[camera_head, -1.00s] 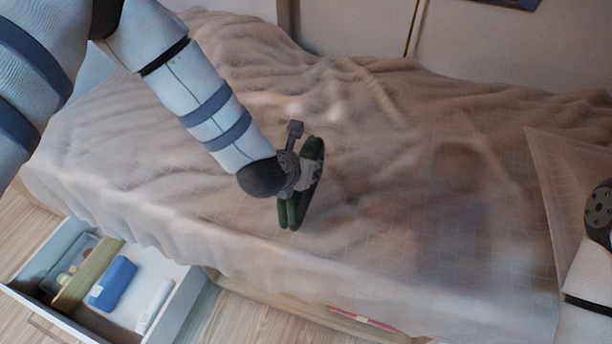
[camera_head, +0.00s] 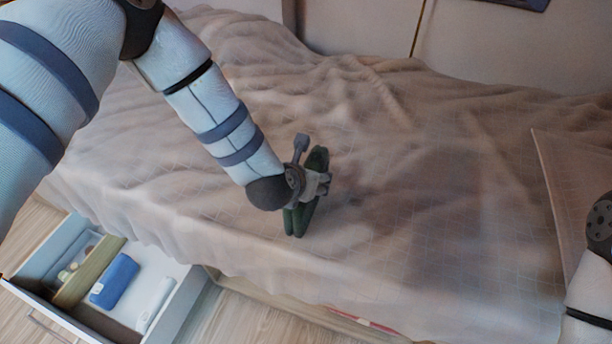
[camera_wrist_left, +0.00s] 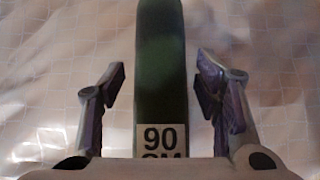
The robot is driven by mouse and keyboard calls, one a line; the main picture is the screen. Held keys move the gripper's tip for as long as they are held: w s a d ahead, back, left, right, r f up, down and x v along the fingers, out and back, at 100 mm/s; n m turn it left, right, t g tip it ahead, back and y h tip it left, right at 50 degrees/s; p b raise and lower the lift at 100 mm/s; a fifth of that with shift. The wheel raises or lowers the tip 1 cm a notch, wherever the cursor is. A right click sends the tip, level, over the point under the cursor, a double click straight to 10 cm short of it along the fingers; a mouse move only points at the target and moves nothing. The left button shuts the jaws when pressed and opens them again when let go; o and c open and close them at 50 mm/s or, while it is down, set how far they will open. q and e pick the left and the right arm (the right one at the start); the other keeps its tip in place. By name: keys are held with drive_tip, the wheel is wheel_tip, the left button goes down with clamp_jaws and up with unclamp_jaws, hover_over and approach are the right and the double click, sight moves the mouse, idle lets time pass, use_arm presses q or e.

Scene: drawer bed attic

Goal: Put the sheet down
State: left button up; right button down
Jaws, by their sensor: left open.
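The sheet (camera_head: 299,222) is a dark green folded bundle in the middle of the bed in the head view. In the left wrist view the sheet (camera_wrist_left: 161,62) runs upright between the fingers and carries a white "90 CM" label. My left gripper (camera_head: 320,184) is at the sheet, partly hiding its middle. In the wrist view my left gripper (camera_wrist_left: 160,72) is open, one finger on each side of the sheet, with gaps showing. The sheet appears to stand on edge on the bed cover; its contact with the cover is hard to see. My right gripper is out of view.
The bed (camera_head: 430,215) has a rumpled beige cover with broad free room around the sheet. An open drawer (camera_head: 185,310) at lower left holds a blue case (camera_head: 115,280) and a white item (camera_head: 156,303). A flat light panel (camera_head: 580,180) lies at the right.

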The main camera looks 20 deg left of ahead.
use_arm(q)
drive_tip(key=p+v, duration=0.1)
drive_tip(key=v, duration=0.4)
drive_tip(key=p+v, duration=0.1)
drive_tip(key=v, duration=0.5)
drive_tip(key=shift+r, duration=0.45)
drive_tip(key=shift+s+r, duration=0.1)
drive_tip(key=shift+s, duration=0.25)
drive_tip(key=s+a+f+m+g, duration=0.1)
drive_tip(key=s+f+m+g, duration=0.4)
drive_tip(key=s+f+m, duration=0.8)
drive_tip(key=s+a+m+g, duration=0.3)
drive_tip(key=s+m, duration=0.8)
drive_tip(key=s+a+f+m+g, duration=0.1)
drive_tip(key=s+a+m+g, duration=0.2)
drive_tip(key=s+m, duration=0.8)
drive_tip(key=shift+s+a+f+p, duration=0.25)
drive_tip(key=shift+s+f+p, duration=0.05)
drive_tip(key=shift+p, duration=0.1)
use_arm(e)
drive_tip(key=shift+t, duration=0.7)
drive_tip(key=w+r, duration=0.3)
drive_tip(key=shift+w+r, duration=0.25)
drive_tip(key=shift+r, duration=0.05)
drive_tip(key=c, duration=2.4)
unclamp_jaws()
